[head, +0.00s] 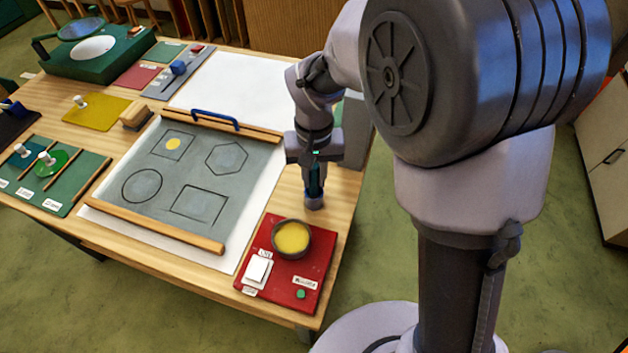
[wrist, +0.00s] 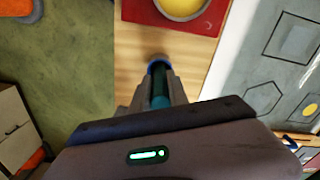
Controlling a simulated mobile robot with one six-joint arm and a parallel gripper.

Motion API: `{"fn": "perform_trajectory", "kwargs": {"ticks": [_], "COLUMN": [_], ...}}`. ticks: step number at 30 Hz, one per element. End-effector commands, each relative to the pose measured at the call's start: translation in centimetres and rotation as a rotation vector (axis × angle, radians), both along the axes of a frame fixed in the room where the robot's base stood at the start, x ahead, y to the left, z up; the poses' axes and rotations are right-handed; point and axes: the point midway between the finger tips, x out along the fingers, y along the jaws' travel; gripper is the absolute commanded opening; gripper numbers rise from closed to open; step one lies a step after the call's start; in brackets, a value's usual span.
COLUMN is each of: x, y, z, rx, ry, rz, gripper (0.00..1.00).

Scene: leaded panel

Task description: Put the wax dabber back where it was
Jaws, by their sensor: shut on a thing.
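The wax dabber (head: 314,202) has a dark teal handle and a blue lower end. My gripper (head: 315,182) is shut on its handle and holds it roughly upright near the right edge of the table, behind the wax pot. In the wrist view the dabber (wrist: 159,80) shows between the fingers (wrist: 160,92). I cannot tell whether its lower end touches the wood. The round pot of yellow wax (head: 292,238) stands on a red mat (head: 253,283); the pot also shows at the top of the wrist view (wrist: 182,6).
A grey panel (head: 190,182) with outlined shapes and one yellow spot lies left of my gripper, between wooden bars. A white block (head: 258,270) and a green button (head: 300,294) are on the red mat. Bare wood (wrist: 135,40) surrounds the dabber; green floor lies beyond the edge.

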Motion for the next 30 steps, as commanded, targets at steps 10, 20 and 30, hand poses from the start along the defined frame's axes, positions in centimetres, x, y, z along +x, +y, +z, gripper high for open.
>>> {"fn": "perform_trajectory", "kwargs": {"ticks": [10, 20, 30], "x": [0.0, 0.0, 0.1], "y": [0.0, 0.0, 0.0], "z": [-0.4, -0.3, 5.4], "rx": [0.000, 0.000, 0.002], "ry": [-0.001, -0.001, -0.005], "rz": [0.000, 0.000, 0.000], "gripper": [0.00, 0.42, 0.42]}}
